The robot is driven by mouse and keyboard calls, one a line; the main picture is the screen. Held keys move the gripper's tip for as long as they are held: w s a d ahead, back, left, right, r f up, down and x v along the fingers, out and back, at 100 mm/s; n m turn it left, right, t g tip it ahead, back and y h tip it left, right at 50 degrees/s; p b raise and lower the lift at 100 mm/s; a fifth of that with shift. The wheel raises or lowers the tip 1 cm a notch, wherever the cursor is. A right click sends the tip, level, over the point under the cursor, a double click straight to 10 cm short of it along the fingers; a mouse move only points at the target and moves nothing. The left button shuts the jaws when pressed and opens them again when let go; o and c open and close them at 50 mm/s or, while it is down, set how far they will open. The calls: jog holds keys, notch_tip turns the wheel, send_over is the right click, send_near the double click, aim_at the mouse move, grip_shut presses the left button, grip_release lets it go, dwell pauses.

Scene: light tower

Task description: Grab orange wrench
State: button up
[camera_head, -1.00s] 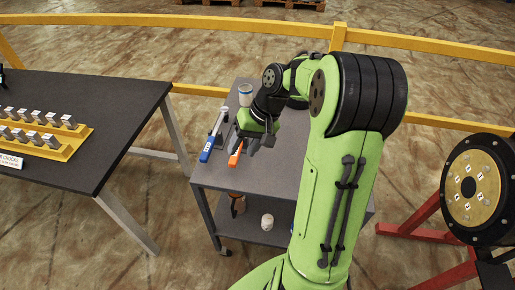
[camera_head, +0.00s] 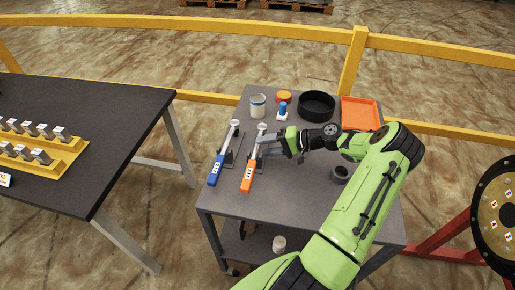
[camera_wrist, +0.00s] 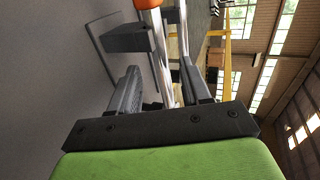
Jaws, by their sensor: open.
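The orange wrench (camera_head: 249,176) lies on the grey cart, its orange handle toward the front edge and its metal shaft running back. The blue wrench (camera_head: 216,170) lies parallel on its left. My gripper (camera_head: 270,146) reaches in from the right at the orange wrench's shaft, above the handle. In the wrist view, the open fingers (camera_wrist: 163,88) stand on either side of the metal shaft, with a bit of the orange handle (camera_wrist: 148,3) at the top. Whether the fingers touch the shaft cannot be told. Part of the shaft is hidden by the gripper in the head view.
The cart (camera_head: 290,205) also carries a white-and-blue can (camera_head: 257,106), a black round bowl (camera_head: 316,104), an orange tray (camera_head: 360,114) and a dark ring (camera_head: 340,174). A dark table (camera_head: 85,115) stands at left, and a yellow rail (camera_head: 230,29) runs behind.

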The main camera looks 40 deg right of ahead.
jog(key=b+x, duration=0.1)
jog(key=x, duration=0.4)
jog(key=shift+w+a+f, duration=0.1)
jog(key=shift+w+a, duration=0.05)
jog(key=shift+a, duration=0.1)
jog(key=shift+c, duration=0.3)
grip_shut()
